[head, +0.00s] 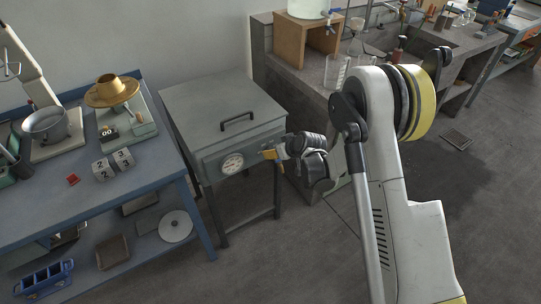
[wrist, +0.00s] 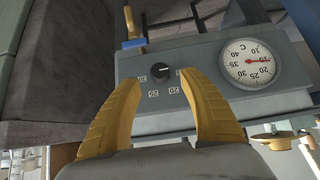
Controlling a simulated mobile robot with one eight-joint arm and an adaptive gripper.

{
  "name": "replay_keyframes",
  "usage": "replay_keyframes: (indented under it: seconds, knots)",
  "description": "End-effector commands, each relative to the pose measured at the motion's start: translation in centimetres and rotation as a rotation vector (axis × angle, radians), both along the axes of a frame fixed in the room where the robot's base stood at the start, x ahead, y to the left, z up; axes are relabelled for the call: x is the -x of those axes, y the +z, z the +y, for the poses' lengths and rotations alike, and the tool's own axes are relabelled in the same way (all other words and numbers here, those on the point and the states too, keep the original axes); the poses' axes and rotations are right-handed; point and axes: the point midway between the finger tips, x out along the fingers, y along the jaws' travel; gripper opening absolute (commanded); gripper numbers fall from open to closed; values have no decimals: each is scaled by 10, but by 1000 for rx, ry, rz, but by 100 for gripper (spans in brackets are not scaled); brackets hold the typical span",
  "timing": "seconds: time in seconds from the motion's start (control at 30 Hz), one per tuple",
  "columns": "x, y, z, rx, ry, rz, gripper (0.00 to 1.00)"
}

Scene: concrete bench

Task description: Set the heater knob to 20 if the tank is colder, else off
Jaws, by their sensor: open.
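The grey tank (head: 225,105) has a lid with a black handle, and a round gauge (head: 232,164) on its front. In the wrist view the gauge (wrist: 249,63) appears upside down, marked C. Its red needle points right, near the 15. The black heater knob (wrist: 159,72) is on the same panel, with small number labels around it; 20 and 25 seem readable. The knob's pointer setting is too small to tell surely. My gripper (wrist: 160,80) is open, its yellow fingers either side of the knob in this view, apart from it. In the head view my gripper (head: 270,155) is at the panel's right end.
A blue bench (head: 150,182) with a scale, a pot and number blocks stands left of the tank. A concrete bench (head: 320,75) with glassware stands behind and to the right. Open floor lies in front of the tank.

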Motion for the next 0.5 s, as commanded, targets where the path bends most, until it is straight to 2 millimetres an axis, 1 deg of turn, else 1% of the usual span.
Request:
replay_keyframes:
  seconds: [0.03,0.2,0.33,0.5]
  knots:
    - [-6,-11,4,1,1,0,50]
    - [-22,-29,15,1,1,0,50]
    - [-28,-35,19,0,0,0,50]
    - [-30,-36,20,-1,-1,0,50]
